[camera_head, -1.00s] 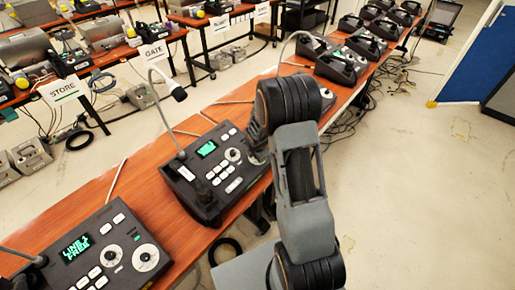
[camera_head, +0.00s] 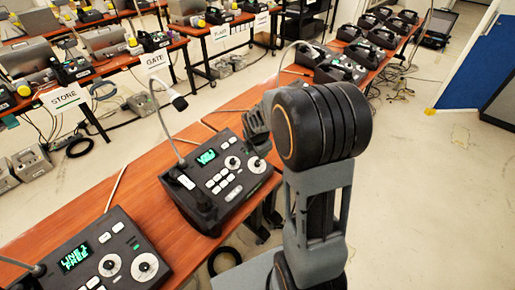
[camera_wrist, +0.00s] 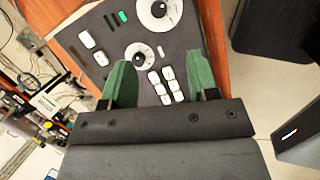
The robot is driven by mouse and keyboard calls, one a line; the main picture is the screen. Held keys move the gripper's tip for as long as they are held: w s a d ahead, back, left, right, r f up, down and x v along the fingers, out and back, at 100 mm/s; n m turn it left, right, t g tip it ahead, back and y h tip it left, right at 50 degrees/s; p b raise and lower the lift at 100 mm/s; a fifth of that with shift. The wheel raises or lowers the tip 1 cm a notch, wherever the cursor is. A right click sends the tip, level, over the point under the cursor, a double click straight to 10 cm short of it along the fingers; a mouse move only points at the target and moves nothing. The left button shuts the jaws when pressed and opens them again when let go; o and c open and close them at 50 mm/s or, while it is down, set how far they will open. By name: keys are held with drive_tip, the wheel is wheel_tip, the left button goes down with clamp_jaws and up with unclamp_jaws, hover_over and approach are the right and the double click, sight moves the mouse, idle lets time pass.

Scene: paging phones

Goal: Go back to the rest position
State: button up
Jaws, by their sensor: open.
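My gripper is open and empty in the wrist view (camera_wrist: 162,70), its two green fingers apart above a dark paging phone's panel (camera_wrist: 100,58) with white buttons and round dials. In the head view, part of my gripper (camera_head: 258,134) shows behind my arm's large black joint, at the far right edge of the middle paging phone (camera_head: 228,212). That phone has a green-lit screen and a gooseneck microphone (camera_head: 179,103). Whether the fingers touch the panel cannot be told. The rest of the gripper is hidden by my arm.
A nearer phone (camera_head: 95,255) reading "LINE 1 FREE" stands at the lower left of the same wooden table (camera_head: 115,200). More phones line the table's far end. Other tables with STORE (camera_head: 63,97) and GATE (camera_head: 155,60) signs stand behind.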

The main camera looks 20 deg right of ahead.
idle(0.4)
drive_tip(key=s+a+r+m, duration=0.3)
drive_tip(key=s+r+m, duration=0.1)
drive_tip(key=s+m, duration=0.1)
drive_tip(key=s+a+r+m+y, duration=0.1)
drive_tip(key=s+a+r+m, duration=0.1)
drive_tip(key=s+r+m, duration=0.2)
drive_tip(key=s+a+r+m+t, duration=0.1)
drive_tip(key=s+a+r+m, duration=0.2)
drive_tip(key=s+m, duration=0.5)
drive_tip(key=r+m, duration=0.1)
drive_tip(key=m, duration=0.1)
drive_tip(key=shift+s+a+m+y, duration=0.2)
drive_tip(key=shift+a+m+y, duration=0.1)
drive_tip(key=shift+m+y, duration=0.1)
drive_tip(key=shift+r, duration=0.1)
drive_tip(key=shift+c, duration=0.3)
idle(0.3)
